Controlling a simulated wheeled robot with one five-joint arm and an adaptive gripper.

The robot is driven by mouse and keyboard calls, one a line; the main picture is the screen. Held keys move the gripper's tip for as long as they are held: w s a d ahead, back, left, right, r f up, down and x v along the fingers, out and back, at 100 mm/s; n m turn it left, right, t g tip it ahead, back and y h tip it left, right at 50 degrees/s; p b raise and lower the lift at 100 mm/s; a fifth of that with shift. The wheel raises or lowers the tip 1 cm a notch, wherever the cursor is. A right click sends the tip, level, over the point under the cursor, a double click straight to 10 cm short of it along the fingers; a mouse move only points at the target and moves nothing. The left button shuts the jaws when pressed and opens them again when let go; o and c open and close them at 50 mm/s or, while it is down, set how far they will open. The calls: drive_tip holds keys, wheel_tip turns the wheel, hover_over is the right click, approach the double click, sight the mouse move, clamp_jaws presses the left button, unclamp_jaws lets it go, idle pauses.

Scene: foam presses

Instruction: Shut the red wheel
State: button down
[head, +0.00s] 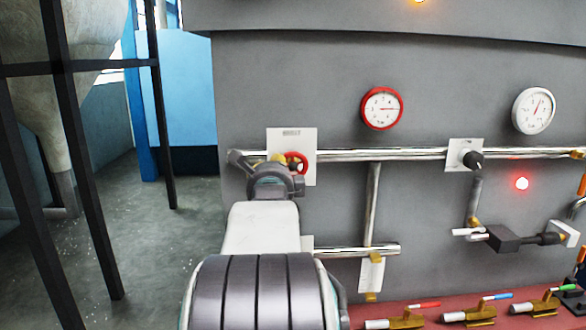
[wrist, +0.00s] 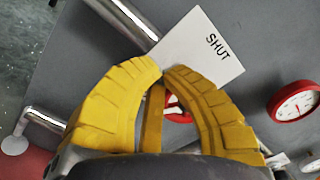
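The red wheel (head: 297,162) is a small hand wheel on a white plate (head: 308,140) on the grey panel. My gripper (head: 279,160) is right at it in the head view and overlaps its left side. In the wrist view my gripper's yellow fingers (wrist: 163,69) bow outward, and their tips are close together. Part of the red wheel (wrist: 180,117) shows between the fingers, partly hidden by the right one. Whether the fingers press on the wheel cannot be seen. The white plate bears the word SHUT in the wrist view (wrist: 201,50).
A steel pipe (head: 390,154) runs right from the plate. A red-rimmed gauge (head: 382,108) and a white gauge (head: 534,110) are above it. A black knob (head: 473,160) and a lit red lamp (head: 521,183) are at the right. Open floor (head: 150,240) lies left of the panel.

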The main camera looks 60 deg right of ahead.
drive_tip(key=b+v, duration=0.2)
drive_tip(key=v, duration=0.3)
drive_tip(key=shift+s+a+f+b, duration=0.1)
drive_tip(key=shift+s+a+b, duration=0.15)
drive_tip(key=shift+b, duration=0.1)
idle(0.3)
drive_tip(key=shift+f, duration=0.1)
